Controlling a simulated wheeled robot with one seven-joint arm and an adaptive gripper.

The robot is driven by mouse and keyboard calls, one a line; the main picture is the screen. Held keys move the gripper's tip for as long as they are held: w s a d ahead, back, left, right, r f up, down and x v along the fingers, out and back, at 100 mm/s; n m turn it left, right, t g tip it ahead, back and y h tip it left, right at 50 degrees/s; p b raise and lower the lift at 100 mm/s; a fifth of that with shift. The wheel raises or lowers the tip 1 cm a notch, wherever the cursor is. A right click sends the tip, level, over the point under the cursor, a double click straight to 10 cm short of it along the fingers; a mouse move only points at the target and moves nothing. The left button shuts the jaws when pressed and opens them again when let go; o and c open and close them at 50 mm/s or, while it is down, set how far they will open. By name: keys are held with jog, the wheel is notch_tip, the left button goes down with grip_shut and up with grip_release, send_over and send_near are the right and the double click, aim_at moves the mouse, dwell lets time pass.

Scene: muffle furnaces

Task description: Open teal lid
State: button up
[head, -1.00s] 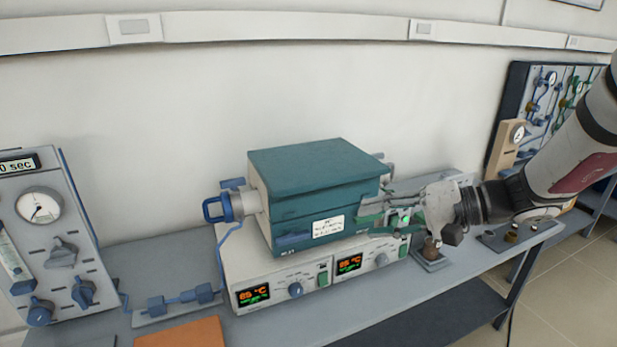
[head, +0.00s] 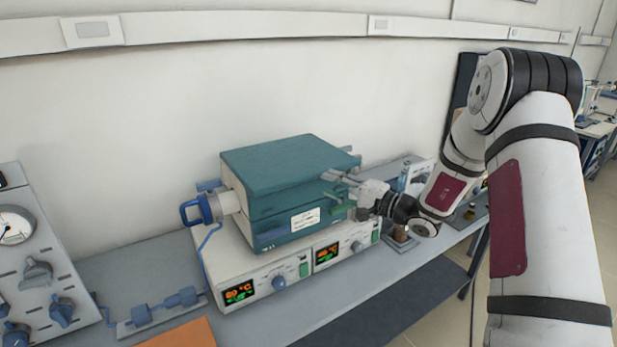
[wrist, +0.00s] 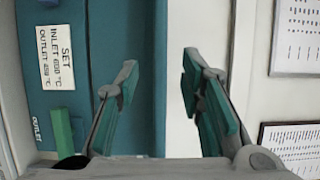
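The teal lid (head: 285,165) is the upper part of the furnace box (head: 275,232) and lies shut on it in the head view. In the wrist view the lid (wrist: 133,50) is the teal band right of the body face with the white label (wrist: 60,57). My gripper (head: 335,195) is at the front right corner of the box, close to the lid. In the wrist view my gripper (wrist: 158,85) is open, its fingers spread, the left finger over the teal front and the right finger past the lid's edge. Contact with the lid cannot be told.
The furnace stands on a white control base (head: 260,290) with lit displays. A blue handled fitting (head: 205,208) juts from its left side. A gauge panel (head: 35,265) stands at the left, and an orange pad (head: 180,334) lies in front. The space above the lid is clear.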

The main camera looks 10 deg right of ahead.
aim_at(312, 178)
jog(key=x, duration=0.7)
jog(key=shift+w+a, duration=0.25)
jog(key=shift+a, duration=0.05)
grip_shut()
